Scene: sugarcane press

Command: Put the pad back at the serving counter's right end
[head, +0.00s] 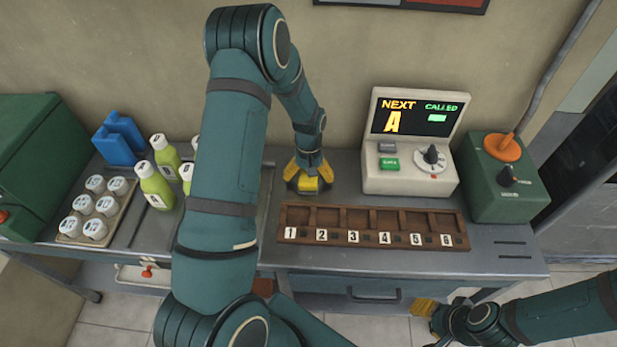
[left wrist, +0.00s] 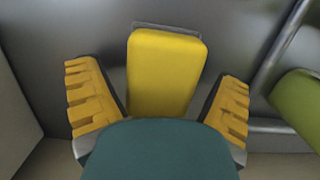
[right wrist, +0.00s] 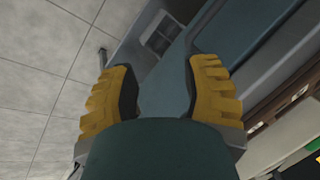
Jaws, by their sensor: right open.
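The yellow pad (left wrist: 165,75) shows in the left wrist view, lying on the grey metal surface between the fingers of my left gripper (left wrist: 158,100). A gap shows on each side of it, and its near end is hidden by the gripper body. A thin pale edge shows just beyond its far end. In the head view my left gripper (head: 309,180) is low at the back of the counter (head: 505,262), left of the display machine. My right gripper (head: 440,304) is open and empty in front of the counter's front edge; it also shows in the right wrist view (right wrist: 163,90).
A wooden numbered rack (head: 372,228) lies in front of the display machine (head: 412,145). A green box (head: 497,180) with an orange top stands at the right end.

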